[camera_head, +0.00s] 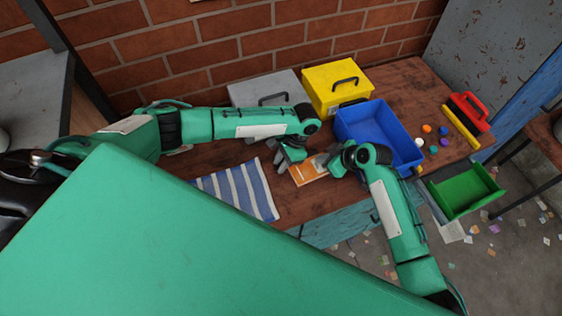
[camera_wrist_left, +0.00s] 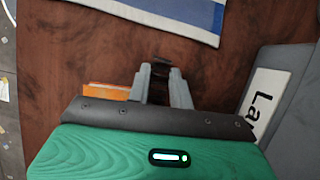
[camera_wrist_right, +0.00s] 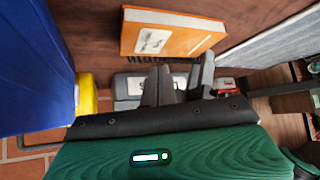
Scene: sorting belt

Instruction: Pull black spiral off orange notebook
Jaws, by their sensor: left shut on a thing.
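The orange notebook (camera_head: 308,173) lies on the wooden bench between my two grippers. The right wrist view shows its orange cover with a pale label (camera_wrist_right: 180,36), and the black spiral (camera_wrist_right: 150,57) runs along the edge facing the gripper. My left gripper (camera_head: 291,152) is at that edge, shut on a small dark piece (camera_wrist_left: 161,62) that appears to be the spiral's end. The notebook (camera_wrist_left: 105,91) also shows beside its fingers in the left wrist view. My right gripper (camera_head: 333,161) is close to the notebook; its fingers (camera_wrist_right: 160,80) look near each other, but their gap is unclear.
A blue bin (camera_head: 378,108) stands right of the notebook. A grey box (camera_head: 245,92) and a yellow box (camera_head: 325,75) stand behind. A striped cloth (camera_head: 238,190) lies to the left. Small coloured pieces and a red-handled tool (camera_head: 468,108) lie far right.

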